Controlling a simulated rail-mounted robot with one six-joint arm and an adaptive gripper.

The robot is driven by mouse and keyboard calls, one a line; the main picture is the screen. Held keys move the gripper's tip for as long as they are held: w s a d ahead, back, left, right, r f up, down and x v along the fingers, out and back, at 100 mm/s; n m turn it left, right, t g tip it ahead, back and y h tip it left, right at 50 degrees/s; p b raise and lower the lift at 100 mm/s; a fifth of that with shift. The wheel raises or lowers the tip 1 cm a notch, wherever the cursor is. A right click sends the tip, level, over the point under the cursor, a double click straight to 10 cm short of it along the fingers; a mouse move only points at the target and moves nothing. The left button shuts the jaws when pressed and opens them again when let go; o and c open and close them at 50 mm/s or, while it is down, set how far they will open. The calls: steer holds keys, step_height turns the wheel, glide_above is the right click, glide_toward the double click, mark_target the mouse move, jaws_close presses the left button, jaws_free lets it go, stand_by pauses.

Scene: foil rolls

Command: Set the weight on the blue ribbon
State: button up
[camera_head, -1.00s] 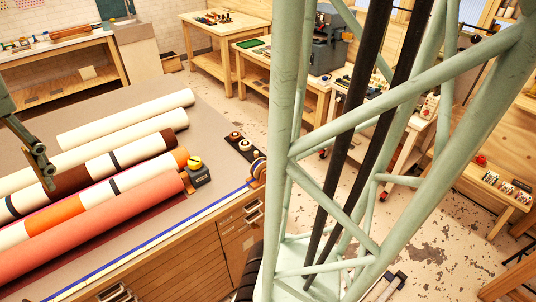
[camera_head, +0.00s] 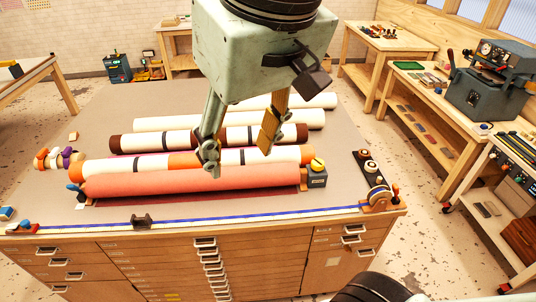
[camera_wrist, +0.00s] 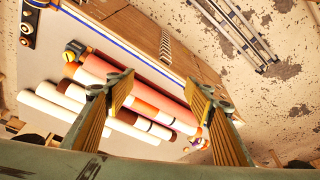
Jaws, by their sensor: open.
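The blue ribbon (camera_head: 250,213) is a thin blue strip running along the front edge of the grey-topped cabinet table. A dark grey block with a yellow knob (camera_head: 316,175), possibly the weight, stands at the right end of the rolls, behind the ribbon and apart from it. It also shows at the upper left in the wrist view (camera_wrist: 73,50). My gripper (camera_head: 238,150) is open and empty, its fingers apart above the rolls, left of the block. In the wrist view my gripper (camera_wrist: 160,105) spreads around the view of the rolls, touching none that I can tell.
A salmon roll (camera_head: 200,181) lies nearest the ribbon, with several more rolls behind. A small dark piece (camera_head: 142,221) sits at the ribbon's left part. A dark tray (camera_head: 370,168) and a wooden reel stand (camera_head: 378,198) are at the right.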

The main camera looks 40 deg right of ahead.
steer(key=s, duration=0.1)
steer(key=s+f, duration=0.1)
steer(key=s, duration=0.3)
steer(key=shift+s+d+f, duration=0.2)
steer(key=shift+d, duration=0.05)
step_height(320, 180, down, 15)
steer(key=b, duration=1.5)
steer(key=shift+f, duration=0.2)
stand_by(0.7)
